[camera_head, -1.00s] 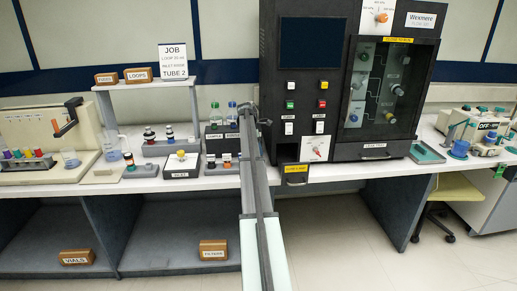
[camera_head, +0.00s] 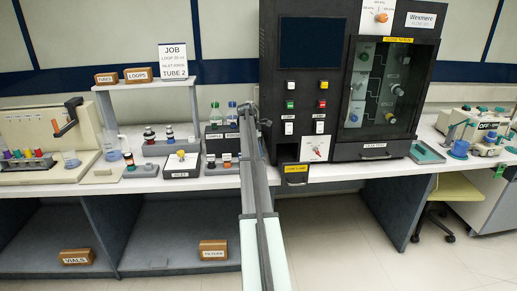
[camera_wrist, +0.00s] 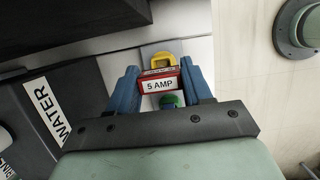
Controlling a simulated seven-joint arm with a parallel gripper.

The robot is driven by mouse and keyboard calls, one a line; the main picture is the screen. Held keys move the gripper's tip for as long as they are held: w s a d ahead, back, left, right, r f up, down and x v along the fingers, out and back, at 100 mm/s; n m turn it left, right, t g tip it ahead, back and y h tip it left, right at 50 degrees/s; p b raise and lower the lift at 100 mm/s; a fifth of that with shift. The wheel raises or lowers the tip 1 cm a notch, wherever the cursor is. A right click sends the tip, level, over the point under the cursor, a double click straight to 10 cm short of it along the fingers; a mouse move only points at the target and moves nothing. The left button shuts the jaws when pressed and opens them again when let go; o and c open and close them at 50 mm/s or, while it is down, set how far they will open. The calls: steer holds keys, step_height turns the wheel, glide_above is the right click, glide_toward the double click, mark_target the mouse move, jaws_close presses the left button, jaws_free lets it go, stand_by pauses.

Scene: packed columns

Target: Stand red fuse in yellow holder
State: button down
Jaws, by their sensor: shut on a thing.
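The red fuse (camera_wrist: 161,83) is a small red block with a white "5 AMP" label. My gripper (camera_wrist: 160,78) has blue fingers on both sides of it and is shut on it. The yellow holder (camera_wrist: 176,61) shows just beyond the fuse in the wrist view, partly covered by it. I cannot tell whether the fuse touches the holder. A green round part (camera_wrist: 172,101) lies below the fuse label, between the fingers. In the head view my arm crosses the middle, and the fuse and holder cannot be made out.
In the head view, a tall dark instrument cabinet (camera_head: 312,95) stands right of my arm. A grey shelf (camera_head: 150,83) and bench items stand to the left. The floor in front is clear.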

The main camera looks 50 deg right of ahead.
steer(key=shift+f, duration=1.55)
steer(key=shift+c, duration=2)
jaws_free()
steer(key=v, duration=1.3)
steer(key=shift+r, duration=0.4)
steer(key=shift+w+a, duration=0.1)
